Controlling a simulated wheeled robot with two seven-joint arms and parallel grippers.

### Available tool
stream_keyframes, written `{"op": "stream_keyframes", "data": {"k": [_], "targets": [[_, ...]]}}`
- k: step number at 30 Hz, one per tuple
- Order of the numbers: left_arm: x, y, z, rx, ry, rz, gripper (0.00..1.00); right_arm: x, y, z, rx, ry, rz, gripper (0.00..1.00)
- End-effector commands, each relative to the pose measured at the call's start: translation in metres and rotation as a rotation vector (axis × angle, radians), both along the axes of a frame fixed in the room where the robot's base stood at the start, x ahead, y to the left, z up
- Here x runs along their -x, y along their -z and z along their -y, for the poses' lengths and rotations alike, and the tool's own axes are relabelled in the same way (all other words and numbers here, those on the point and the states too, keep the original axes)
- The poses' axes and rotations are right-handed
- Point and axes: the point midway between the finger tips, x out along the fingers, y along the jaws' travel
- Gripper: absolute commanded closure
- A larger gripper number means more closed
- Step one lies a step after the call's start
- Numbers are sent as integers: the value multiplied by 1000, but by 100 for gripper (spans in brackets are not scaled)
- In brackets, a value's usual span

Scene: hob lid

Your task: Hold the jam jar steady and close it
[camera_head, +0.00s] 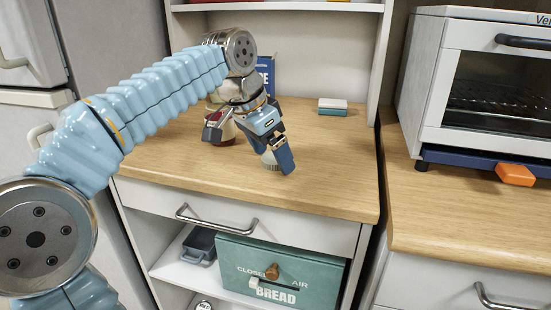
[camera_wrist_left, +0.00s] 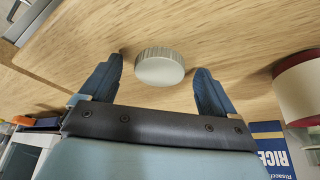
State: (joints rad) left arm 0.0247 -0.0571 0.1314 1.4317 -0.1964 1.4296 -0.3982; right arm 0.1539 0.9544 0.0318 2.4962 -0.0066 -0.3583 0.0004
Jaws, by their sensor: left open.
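A round pale grey lid with a ribbed edge (camera_wrist_left: 160,67) lies flat on the wooden counter, between my left gripper's fingertips in the wrist view. In the head view only part of the lid (camera_head: 270,161) shows behind a finger. My left gripper (camera_head: 272,152) points down over it, open, with its blue fingers (camera_wrist_left: 155,86) apart on either side and a gap to the lid. A cream and red round container (camera_head: 222,131) stands just behind, partly hidden by the gripper; it also shows in the wrist view (camera_wrist_left: 300,88). I cannot tell whether it is the jam jar. My right gripper is not in view.
A blue rice box (camera_head: 265,72) stands at the back of the wooden counter (camera_head: 335,165). A small white and teal block (camera_head: 332,107) lies back right. A toaster oven (camera_head: 490,85) is at the right, and a green bread box (camera_head: 280,268) below.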

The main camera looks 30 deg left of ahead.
Motion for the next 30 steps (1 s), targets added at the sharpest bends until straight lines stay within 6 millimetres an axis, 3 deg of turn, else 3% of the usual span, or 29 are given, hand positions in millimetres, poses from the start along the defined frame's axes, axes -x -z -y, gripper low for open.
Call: {"op": "stream_keyframes", "data": {"k": [5,16,25,30], "targets": [[0,0,0,0,0,0,13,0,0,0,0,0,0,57],[0,0,0,0,0,0,69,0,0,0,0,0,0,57],[0,-3,0,0,0,1,69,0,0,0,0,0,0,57],[-1,-17,0,0,1,3,69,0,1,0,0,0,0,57]]}}
